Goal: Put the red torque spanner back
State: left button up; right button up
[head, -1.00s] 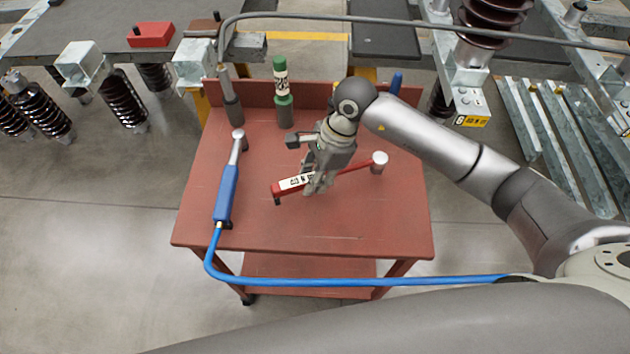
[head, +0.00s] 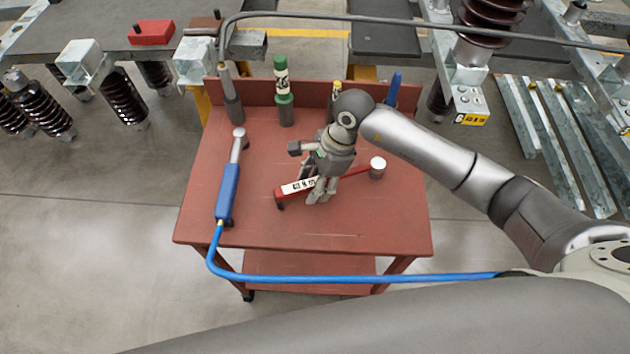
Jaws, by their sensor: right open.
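The red torque spanner (head: 293,189) lies slantwise on the reddish-brown table (head: 270,229). Its handle has a white marked label and points to the left. Its round silver head (head: 377,164) is at the right. My right gripper (head: 318,194) is over the middle of the spanner, fingers pointing down, and is open. The fingers and wrist hide part of the shaft; whether they touch it I cannot tell. My left gripper is not in view.
A blue-handled tool (head: 228,188) with a blue hose (head: 350,281) lies on the table's left. A green bottle (head: 283,99), a grey cylinder (head: 232,98) and a blue upright item (head: 394,88) stand along the back. The table's front is clear.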

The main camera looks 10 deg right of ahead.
jog(key=shift+r, duration=0.1)
jog(key=shift+r, duration=0.2)
jog(key=b+v, duration=0.1)
jog(key=v, duration=1)
jog(key=shift+r, duration=0.3)
jog(key=shift+d, duration=0.1)
